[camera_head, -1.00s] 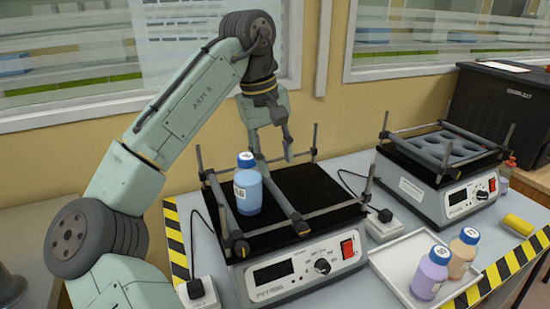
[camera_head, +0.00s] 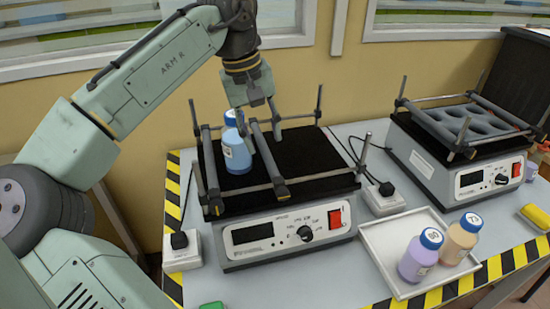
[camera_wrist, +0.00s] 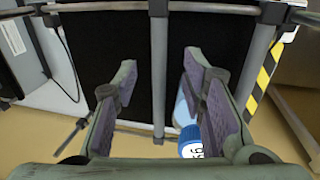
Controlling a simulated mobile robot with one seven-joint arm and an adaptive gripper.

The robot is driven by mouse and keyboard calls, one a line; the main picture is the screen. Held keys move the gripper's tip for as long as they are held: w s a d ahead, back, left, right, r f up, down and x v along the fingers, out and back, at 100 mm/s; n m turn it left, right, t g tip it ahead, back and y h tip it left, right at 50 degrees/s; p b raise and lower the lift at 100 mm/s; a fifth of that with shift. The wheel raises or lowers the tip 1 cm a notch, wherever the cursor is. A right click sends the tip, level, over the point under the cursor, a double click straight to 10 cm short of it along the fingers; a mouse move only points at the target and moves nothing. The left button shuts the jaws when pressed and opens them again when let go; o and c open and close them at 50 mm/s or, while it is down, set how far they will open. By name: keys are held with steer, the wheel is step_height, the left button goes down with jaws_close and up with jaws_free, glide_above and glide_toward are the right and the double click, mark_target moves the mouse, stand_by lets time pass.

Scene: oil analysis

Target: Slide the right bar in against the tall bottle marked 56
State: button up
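The tall blue bottle (camera_head: 237,157) stands upright on the left shaker's black platform, partly hidden by my gripper in the head view. In the wrist view its blue cap (camera_wrist: 190,142) shows a partly hidden number. The right bar (camera_head: 266,158) runs front to back just right of the bottle; I cannot tell whether they touch. The left bar (camera_head: 210,160) lies on the bottle's other side. My gripper (camera_head: 257,122) is above the platform. In the wrist view my gripper (camera_wrist: 158,90) has its fingers apart, one on each side of the right bar (camera_wrist: 158,65).
A second shaker (camera_head: 455,150) with a holed rack stands right. A white tray (camera_head: 375,245) holds purple (camera_head: 420,258) and orange (camera_head: 460,240) bottles at the front. Upright posts rise at the shaker corners. The platform right of the bar is clear.

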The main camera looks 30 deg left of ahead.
mark_target(271, 165)
steer(key=f, duration=0.5)
steer(key=w+d+f+p, duration=0.1)
steer(key=f, duration=0.1)
steer(key=shift+w+f, duration=0.1)
steer(key=shift+f, duration=0.25)
steer(key=shift+c, duration=0.2)
jaws_close()
